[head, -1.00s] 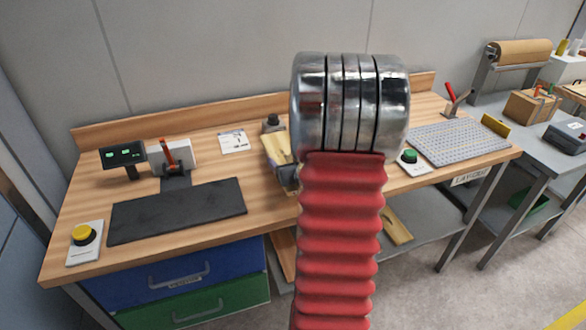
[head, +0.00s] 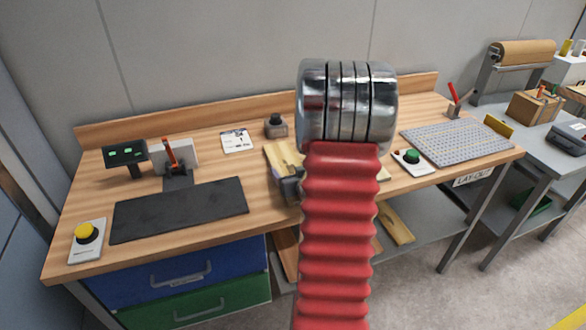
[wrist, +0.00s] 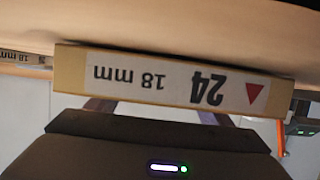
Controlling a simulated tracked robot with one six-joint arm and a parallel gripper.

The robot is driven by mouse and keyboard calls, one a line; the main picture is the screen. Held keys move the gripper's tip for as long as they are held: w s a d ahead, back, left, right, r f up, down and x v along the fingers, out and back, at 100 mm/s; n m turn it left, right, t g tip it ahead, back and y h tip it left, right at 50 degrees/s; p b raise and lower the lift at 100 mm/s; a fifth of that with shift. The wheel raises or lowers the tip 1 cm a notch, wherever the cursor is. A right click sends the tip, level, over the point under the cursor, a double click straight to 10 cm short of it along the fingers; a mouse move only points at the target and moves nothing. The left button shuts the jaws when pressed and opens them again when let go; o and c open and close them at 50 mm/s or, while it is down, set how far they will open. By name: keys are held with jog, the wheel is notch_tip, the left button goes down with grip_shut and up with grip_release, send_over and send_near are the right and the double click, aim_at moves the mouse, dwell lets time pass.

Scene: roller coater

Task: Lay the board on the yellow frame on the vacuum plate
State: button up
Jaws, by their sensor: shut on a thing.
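The board (wrist: 175,76) is pale wood with an upside-down label reading "24" and "18 mm" and a red triangle. It spans the wrist view. In the head view the board (head: 281,155) shows as a pale piece left of my red arm sleeve, above the bench. My dark gripper (head: 289,186) is shut on it, partly hidden by my arm; its fingers (wrist: 155,108) meet the board's near side in the wrist view. The grey perforated plate (head: 455,143), likely the vacuum plate, lies on the bench's right.
A green-button box (head: 411,160) sits left of the plate. A black mat (head: 180,210), a yellow-button box (head: 87,238), a display (head: 125,154), a red-handled device (head: 175,160) and a dark bottle (head: 276,126) occupy the left and middle. A red-handled tool holder (head: 454,105) stands behind the plate.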

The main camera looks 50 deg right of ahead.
jog(key=o, duration=1.2)
jog(key=shift+f, duration=0.1)
jog(key=shift+s+a+r, duration=0.15)
jog(key=shift+s+r, duration=0.1)
jog(key=v, duration=1.1)
jog(key=shift+s, duration=0.1)
